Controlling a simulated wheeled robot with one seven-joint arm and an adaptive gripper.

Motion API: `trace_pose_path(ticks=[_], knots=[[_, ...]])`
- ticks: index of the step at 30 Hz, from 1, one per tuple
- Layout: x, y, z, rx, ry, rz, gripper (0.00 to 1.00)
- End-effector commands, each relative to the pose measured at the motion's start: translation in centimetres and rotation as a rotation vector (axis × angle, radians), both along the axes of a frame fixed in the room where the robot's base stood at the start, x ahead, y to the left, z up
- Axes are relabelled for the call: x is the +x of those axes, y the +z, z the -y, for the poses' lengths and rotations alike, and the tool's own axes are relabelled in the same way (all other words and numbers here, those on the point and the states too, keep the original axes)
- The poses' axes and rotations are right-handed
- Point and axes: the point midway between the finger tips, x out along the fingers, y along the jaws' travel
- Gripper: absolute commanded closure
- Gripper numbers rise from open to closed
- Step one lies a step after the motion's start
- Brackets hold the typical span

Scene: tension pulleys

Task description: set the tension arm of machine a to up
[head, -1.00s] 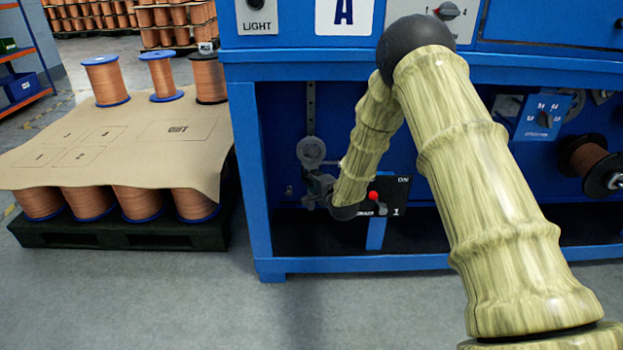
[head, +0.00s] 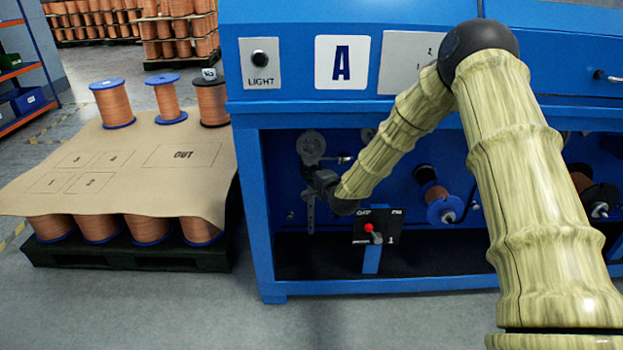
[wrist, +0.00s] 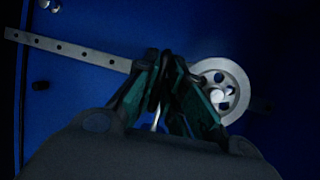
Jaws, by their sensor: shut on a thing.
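Machine A (head: 262,215) is the blue cabinet with the "A" sign. In its open lower bay, a grey pulley (head: 311,145) stands at the upper end of a vertical holed bar (head: 310,217). My gripper (head: 322,184) is just below the pulley, shut on the tension arm and covering much of it. In the wrist view, my gripper (wrist: 163,95) has its fingers close together, with a thin pale piece between them. The pulley (wrist: 222,88) is right of them and the holed bar (wrist: 75,50) runs off to the left. The gripped part itself is mostly hidden.
A black switch box with a red knob (head: 368,228) stands just right of and below my gripper. A copper spool with a blue flange (head: 437,203) is further right in the bay. A pallet with spools and a brown sheet (head: 130,180) stands left of the machine.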

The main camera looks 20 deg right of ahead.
Motion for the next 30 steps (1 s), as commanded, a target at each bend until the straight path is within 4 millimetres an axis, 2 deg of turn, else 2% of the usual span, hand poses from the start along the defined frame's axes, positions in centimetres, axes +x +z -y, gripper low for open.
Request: trace_pose_path(ticks=[1,9,23,24,26,30], knots=[[0.0,1.2,0.0,0.002,-0.001,0.002,1.0],[0.0,3.0,0.0,0.001,0.0,0.0,1.0],[-0.1,2.9,0.0,-0.001,-0.001,-0.004,1.0],[-0.1,2.9,0.1,-0.001,-0.001,-0.005,0.83],[-0.1,2.9,0.1,-0.001,-0.001,-0.005,0.72],[-0.1,3.0,0.0,-0.001,-0.001,-0.003,0.7]])
